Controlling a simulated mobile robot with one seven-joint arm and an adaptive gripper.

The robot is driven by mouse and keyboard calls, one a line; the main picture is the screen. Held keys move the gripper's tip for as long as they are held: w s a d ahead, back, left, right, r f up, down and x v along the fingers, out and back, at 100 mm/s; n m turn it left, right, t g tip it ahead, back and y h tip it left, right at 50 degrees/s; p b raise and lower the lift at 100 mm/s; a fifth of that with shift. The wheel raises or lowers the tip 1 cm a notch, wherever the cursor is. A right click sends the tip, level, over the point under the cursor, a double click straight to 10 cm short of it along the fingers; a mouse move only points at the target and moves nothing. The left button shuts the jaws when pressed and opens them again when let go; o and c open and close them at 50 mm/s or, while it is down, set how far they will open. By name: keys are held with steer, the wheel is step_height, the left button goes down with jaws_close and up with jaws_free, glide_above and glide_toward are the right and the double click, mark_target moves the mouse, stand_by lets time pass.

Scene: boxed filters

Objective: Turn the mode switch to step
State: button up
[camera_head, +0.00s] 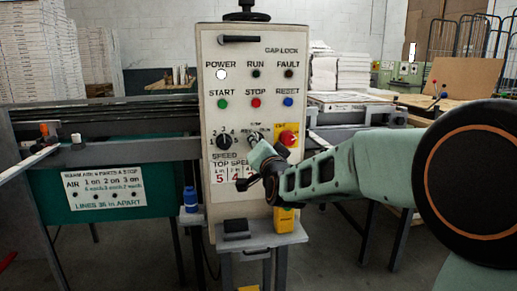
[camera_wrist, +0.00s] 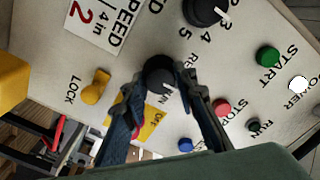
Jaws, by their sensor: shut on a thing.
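The mode switch is a round black knob (camera_wrist: 159,72) on the cream control panel (camera_head: 238,80). In the wrist view my gripper (camera_wrist: 163,88) has one finger on each side of the knob and is shut on it. The knob's pointer and most of its position labels are hidden by the fingers, so I cannot tell its setting. In the head view my gripper (camera_head: 259,152) is at the panel, right of the speed knob (camera_head: 224,142), and mostly hides the switch.
Close to the right is a red knob on a yellow plate (camera_head: 288,135). Above are the start (camera_head: 222,104), stop (camera_head: 256,103) and reset (camera_head: 288,102) buttons. A yellow lock lever (camera_wrist: 95,87) sits near one finger. A blue bottle (camera_head: 190,198) stands left of the panel.

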stand_by(0.5)
steer(key=o, duration=1.2)
steer(key=shift+c, duration=0.2)
steer(key=shift+s, duration=0.15)
steer(key=v, duration=0.7)
steer(key=shift+s+d, duration=0.1)
